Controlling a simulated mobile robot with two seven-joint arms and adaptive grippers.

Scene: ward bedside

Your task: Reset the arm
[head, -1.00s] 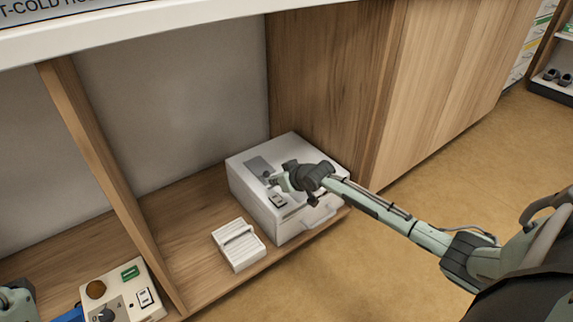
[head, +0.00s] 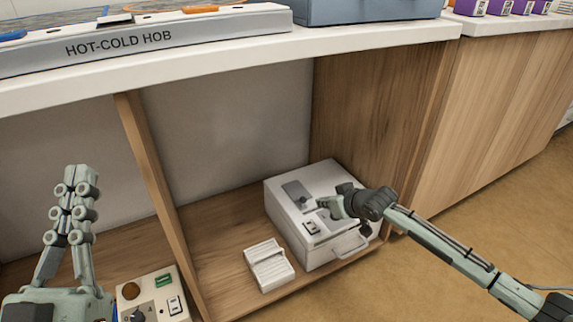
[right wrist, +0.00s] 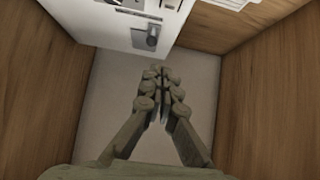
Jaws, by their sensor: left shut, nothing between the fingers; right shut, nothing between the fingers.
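My right gripper (head: 330,207) is shut with nothing in it, over the top of a white box-shaped device (head: 285,222) in the open compartment under the counter. Its fingertips are close to the grey panel (head: 297,194) on the device's top; whether they touch it I cannot tell. In the right wrist view the right gripper (right wrist: 160,75) has its fingers together and empty, and the white device (right wrist: 110,28) with its grey panel (right wrist: 147,38) lies beyond the tips. My left gripper (head: 77,175) is shut and empty, pointing up in front of the left compartment.
A small white ribbed block (head: 269,265) lies left of the device. A control box (head: 155,297) with a brown knob is beside my left gripper. A wooden divider (head: 155,190), a side panel (head: 370,120) and the counter edge (head: 230,55) surround the compartment. Floor is open at right.

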